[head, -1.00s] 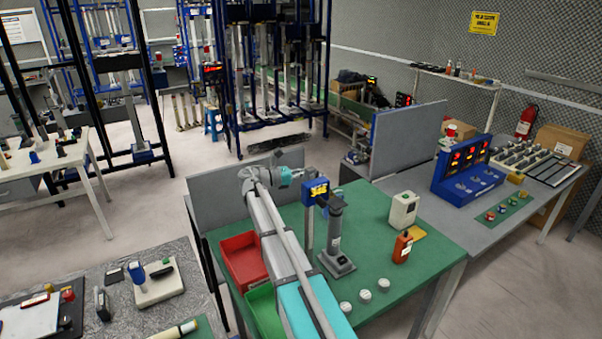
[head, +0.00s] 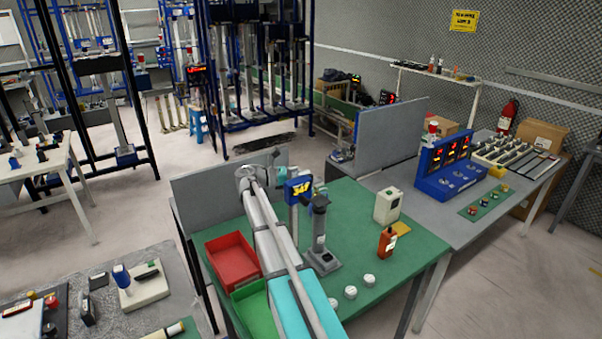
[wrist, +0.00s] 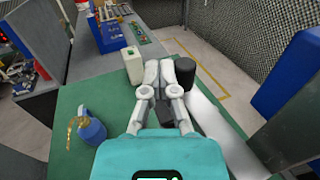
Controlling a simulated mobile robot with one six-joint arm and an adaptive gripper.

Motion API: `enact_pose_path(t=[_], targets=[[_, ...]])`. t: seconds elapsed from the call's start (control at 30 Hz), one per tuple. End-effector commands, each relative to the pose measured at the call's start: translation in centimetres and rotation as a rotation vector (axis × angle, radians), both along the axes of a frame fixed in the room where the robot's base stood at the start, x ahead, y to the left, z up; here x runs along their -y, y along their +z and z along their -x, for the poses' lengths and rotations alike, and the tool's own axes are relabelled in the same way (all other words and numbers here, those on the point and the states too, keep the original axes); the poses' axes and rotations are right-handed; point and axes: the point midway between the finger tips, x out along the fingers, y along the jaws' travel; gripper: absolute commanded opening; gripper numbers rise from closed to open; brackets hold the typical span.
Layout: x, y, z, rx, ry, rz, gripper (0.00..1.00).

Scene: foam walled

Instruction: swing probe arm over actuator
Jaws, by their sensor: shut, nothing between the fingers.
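The actuator (head: 319,240) is a grey upright cylinder with a dark top on a square base, standing on the green table. The probe arm (head: 298,190) shows as a blue display head on a post, just left of the actuator's top. My gripper (wrist: 160,68) is shut and empty in the wrist view. A dark cylinder top (wrist: 185,75), seemingly the actuator's, is close to the right of its fingertips; contact cannot be told. A large blue block, seemingly the display head (wrist: 285,80), fills the wrist view's right side. In the head view my fingers are hidden behind the display head.
A white box (head: 388,205) and an orange device (head: 387,241) stand right of the actuator. White discs (head: 350,292) lie near the table's front. Red (head: 231,262) and green (head: 256,306) bins are at left. A grey panel (head: 215,195) stands behind.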

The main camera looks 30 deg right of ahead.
Motion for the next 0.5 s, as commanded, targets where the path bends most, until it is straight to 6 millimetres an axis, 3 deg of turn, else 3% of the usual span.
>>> enact_pose_path(t=[0.5], targets=[[0.76,0.00,0.60,0.000,-0.028,0.000,0.00]])
